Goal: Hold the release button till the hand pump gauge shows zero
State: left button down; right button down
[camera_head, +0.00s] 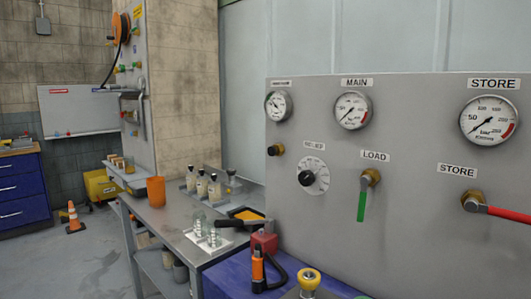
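A grey upright panel (411,118) fills the right side of the head view. At its upper left is a small round gauge (278,106). The label above it is too small to read surely, and its needle points to the upper left. Neither of my grippers shows.
The panel also carries the MAIN gauge (352,109), STORE gauge (488,120), a black-centred dial (313,176), a green LOAD lever (363,199) and a red STORE lever (502,213). An orange tool (257,269) and brass fitting (309,281) stand in front. Floor is open at left.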

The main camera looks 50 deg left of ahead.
aim_at(271, 150)
jog(key=j, duration=0.65)
jog(key=k+j+z, duration=0.1)
jog(key=j, duration=0.55)
